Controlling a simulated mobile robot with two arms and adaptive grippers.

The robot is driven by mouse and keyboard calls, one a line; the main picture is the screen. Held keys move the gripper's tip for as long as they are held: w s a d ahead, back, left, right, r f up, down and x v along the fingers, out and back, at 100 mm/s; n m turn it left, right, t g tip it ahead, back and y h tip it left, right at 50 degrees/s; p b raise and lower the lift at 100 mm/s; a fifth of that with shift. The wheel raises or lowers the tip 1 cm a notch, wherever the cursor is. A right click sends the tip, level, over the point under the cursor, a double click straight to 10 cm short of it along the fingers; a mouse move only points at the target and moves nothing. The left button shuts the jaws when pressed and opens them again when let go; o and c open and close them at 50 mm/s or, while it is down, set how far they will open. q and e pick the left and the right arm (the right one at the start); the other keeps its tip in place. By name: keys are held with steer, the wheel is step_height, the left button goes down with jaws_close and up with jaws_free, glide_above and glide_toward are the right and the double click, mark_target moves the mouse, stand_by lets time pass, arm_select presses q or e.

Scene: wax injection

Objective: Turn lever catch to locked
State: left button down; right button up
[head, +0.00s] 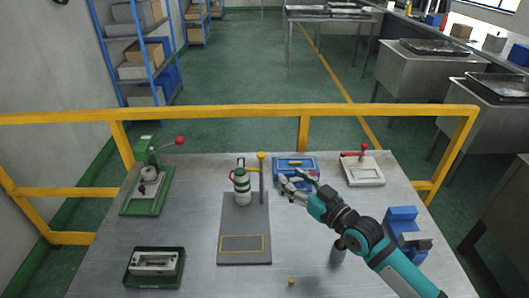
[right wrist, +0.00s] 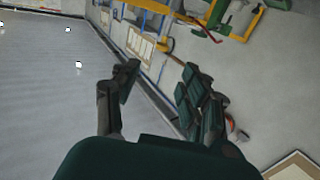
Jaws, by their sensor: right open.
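A cream-white block with a red-handled lever (head: 362,156) sits at the back right of the metal table; it may be the lever catch, but I cannot tell its setting. A blue fixture with a yellow part (head: 296,163) lies to its left. My right gripper (head: 290,183) is just in front of the blue fixture, partly covering its front edge in the head view. In the right wrist view its fingers (right wrist: 160,88) are spread with nothing between them. I cannot tell whether it touches the fixture. My left gripper is not in view.
A green press with a red knob (head: 150,185) stands at left. A green-rimmed tray (head: 155,267) lies front left. A grey plate (head: 232,218) bears a white-and-green bottle (head: 241,187) beside a yellow-topped post. A blue block (head: 404,222) is at right. A yellow rail (head: 215,113) runs behind the table.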

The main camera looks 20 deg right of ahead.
mark_target(261, 153)
steer(key=p+x, duration=0.1)
steer(key=x, duration=1.1)
steer(key=shift+a+p, duration=0.2)
steer(key=shift+p, duration=0.15)
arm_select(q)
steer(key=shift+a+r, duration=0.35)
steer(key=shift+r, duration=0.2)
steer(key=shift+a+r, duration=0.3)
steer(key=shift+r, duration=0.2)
arm_select(e)
steer(key=shift+x, duration=0.75)
steer(key=c, duration=0.9)
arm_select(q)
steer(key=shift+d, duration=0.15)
arm_select(e)
jaws_close()
steer(key=shift+f, duration=0.1)
